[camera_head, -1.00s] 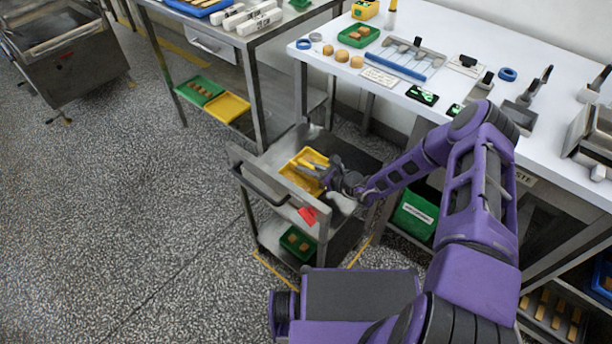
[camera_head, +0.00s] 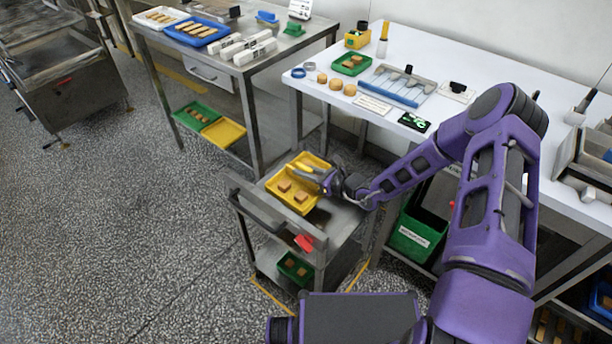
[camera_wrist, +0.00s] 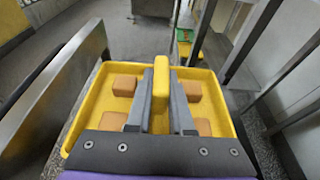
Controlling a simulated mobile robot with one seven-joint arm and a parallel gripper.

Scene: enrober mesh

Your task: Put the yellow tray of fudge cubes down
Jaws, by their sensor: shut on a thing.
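The yellow tray (camera_head: 287,205) carries several brown fudge cubes (camera_head: 284,186) and is level. In the head view it appears over the far left part of the steel cart's top (camera_head: 340,222); I cannot tell whether it touches the cart. My gripper (camera_head: 316,176) is shut on the tray's raised middle grip. In the wrist view the two grey fingers (camera_wrist: 160,95) pinch this yellow grip (camera_wrist: 161,70), with cubes (camera_wrist: 124,85) on both sides. The fingers hide part of the tray floor.
The cart's raised side and push handle (camera_head: 262,212) stand left of the tray. A steel table (camera_head: 262,88) is behind, with green (camera_head: 197,116) and yellow trays (camera_head: 224,133) on its low shelf. The white workbench (camera_head: 440,75) is to the right. A green bin (camera_head: 415,232) sits beneath it.

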